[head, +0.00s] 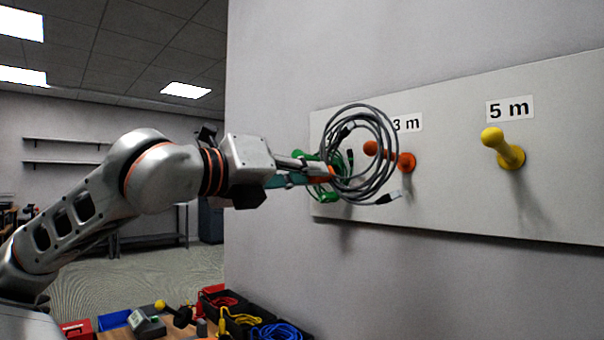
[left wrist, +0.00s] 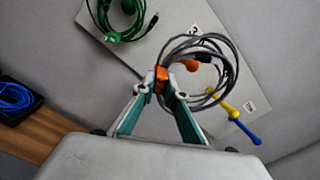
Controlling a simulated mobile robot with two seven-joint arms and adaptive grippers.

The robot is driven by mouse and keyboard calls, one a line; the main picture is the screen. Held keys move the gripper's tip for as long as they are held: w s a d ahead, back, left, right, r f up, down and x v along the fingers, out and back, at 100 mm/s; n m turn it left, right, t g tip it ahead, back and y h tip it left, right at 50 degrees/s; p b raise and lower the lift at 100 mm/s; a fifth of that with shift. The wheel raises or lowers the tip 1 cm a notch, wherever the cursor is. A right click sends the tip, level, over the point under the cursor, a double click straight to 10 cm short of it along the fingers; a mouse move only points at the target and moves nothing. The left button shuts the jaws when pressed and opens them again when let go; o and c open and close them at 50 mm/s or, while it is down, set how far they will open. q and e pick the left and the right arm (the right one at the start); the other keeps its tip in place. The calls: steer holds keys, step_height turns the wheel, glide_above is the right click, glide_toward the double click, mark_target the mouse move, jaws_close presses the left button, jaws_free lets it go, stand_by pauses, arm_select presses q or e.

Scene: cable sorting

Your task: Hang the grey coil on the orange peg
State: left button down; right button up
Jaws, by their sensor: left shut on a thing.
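The grey coil (head: 389,128) is held up at the board in the head view, and it also shows in the left wrist view (left wrist: 233,62). My left gripper (head: 326,173) is shut on the orange band (left wrist: 161,79) at the coil's near side. The orange peg (head: 372,148) sticks out from the board under the "3 m" label. Its knob shows within the coil's ring in the head view, and an orange knob (left wrist: 191,66) shows through the ring in the left wrist view. Whether the ring is around the peg or only in front, I cannot tell. My right gripper is not in view.
A green coil (head: 331,197) hangs on the board left of the orange peg, partly behind my left gripper. A yellow peg (head: 503,148) stands to the right under "5 m". Below, several bins hold cables, including a blue one (head: 283,331).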

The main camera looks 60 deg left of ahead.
arm_select(q)
steer(key=shift+f+x, duration=0.1)
steer(key=shift+x, duration=0.55)
steer(key=shift+f+x, duration=0.15)
steer(key=shift+x, duration=0.55)
steer(key=w+a+f+b, duration=0.1)
steer(key=w+a+f, duration=0.1)
steer(key=w, duration=0.4)
steer(key=w+a+f+b, duration=0.1)
steer(key=w+f, duration=0.1)
steer(key=w, duration=0.4)
steer(key=shift+a, duration=0.35)
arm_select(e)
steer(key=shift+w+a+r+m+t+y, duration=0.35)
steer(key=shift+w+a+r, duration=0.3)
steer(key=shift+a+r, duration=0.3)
arm_select(q)
steer(key=shift+f, duration=0.1)
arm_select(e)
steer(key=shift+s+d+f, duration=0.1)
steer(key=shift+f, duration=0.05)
arm_select(q)
steer(key=c, duration=2)
jaws_free()
steer(key=shift+o, duration=0.2)
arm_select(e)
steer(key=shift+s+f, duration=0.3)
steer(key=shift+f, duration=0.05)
